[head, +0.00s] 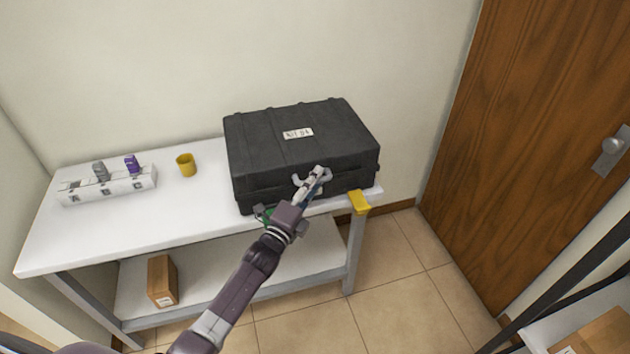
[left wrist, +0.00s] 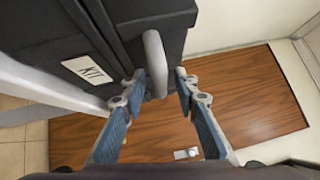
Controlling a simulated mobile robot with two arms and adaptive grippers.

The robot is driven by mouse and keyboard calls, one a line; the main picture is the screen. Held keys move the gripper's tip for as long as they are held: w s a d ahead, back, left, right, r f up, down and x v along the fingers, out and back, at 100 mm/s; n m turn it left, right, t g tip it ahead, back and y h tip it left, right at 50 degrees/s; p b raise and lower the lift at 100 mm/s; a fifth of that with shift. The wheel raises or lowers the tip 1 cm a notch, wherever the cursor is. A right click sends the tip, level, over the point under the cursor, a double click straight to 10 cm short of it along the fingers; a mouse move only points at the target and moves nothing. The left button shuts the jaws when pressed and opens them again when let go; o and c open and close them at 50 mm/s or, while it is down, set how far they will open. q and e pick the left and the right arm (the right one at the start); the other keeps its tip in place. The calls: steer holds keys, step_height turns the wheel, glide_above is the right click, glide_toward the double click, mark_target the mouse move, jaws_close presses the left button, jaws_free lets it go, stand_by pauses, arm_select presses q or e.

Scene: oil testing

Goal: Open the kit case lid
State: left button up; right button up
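The black kit case (head: 275,145) stands on the right part of the white table with its lid shut and a white label (head: 298,133) on top. A grey handle (head: 299,181) sticks out from the case's front. My left gripper (head: 318,175) is at this handle. In the left wrist view its blue-padded fingers (left wrist: 159,85) are spread on either side of the handle (left wrist: 156,60), with a gap to it on the right. The case (left wrist: 75,35) fills the upper left there, with its "KIT" label (left wrist: 88,70). My right gripper is out of view.
A white rack (head: 107,187) with a grey and a purple item and a yellow cup (head: 185,165) stand left of the case on the table (head: 90,235). A yellow object (head: 359,202) is at its front right corner. A wooden door (head: 545,130) is at right.

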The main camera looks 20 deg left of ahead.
arm_select(q)
jaws_close()
